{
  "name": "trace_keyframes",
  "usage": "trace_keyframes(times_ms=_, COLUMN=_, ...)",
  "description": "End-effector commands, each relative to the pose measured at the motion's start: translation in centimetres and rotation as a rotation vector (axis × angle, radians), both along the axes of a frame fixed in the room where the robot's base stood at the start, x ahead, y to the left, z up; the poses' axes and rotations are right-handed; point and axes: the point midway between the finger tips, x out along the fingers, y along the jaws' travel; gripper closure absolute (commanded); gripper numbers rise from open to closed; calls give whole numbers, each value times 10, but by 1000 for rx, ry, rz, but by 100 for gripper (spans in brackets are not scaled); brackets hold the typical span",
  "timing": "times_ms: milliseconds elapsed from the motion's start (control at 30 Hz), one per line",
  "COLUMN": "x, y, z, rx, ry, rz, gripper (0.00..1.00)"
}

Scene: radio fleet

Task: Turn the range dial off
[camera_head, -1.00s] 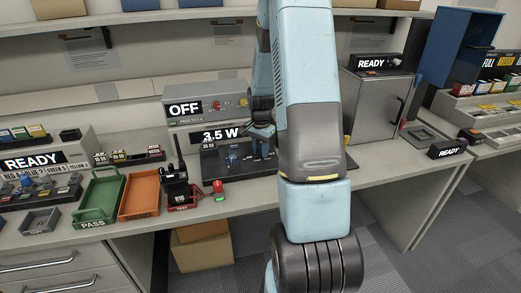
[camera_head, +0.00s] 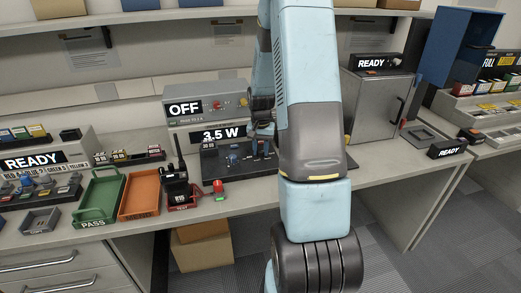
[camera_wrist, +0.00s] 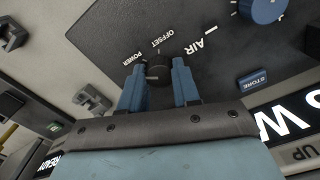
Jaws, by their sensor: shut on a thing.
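A dark panel (camera_head: 211,170) with dials stands on the bench below the 3.5 W display (camera_head: 222,134). In the wrist view, my gripper (camera_wrist: 158,76) has its two blue fingers on either side of a small black knob (camera_wrist: 157,73) and is shut on it. The labels POWER, OFFSET and AIR are near this knob. A larger blue dial (camera_wrist: 263,9) with white tick marks is apart from my fingers at upper right. I cannot tell by label which is the range dial. In the head view, my arm partly hides my gripper (camera_head: 260,148).
A grey unit (camera_head: 208,104) reading OFF stands above the panel. A radio (camera_head: 175,186), an orange tray (camera_head: 139,194) and a green tray (camera_head: 99,197) are to the left. A grey cabinet (camera_head: 376,112) is to the right. A STORE button (camera_wrist: 253,80) is near my fingers.

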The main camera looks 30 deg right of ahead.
Motion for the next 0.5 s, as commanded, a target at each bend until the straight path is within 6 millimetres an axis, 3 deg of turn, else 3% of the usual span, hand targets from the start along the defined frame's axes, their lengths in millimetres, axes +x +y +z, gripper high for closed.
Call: trace_keyframes(times_ms=500, x=1, y=0, z=1, rx=-1, ry=-3, rz=438, gripper=99)
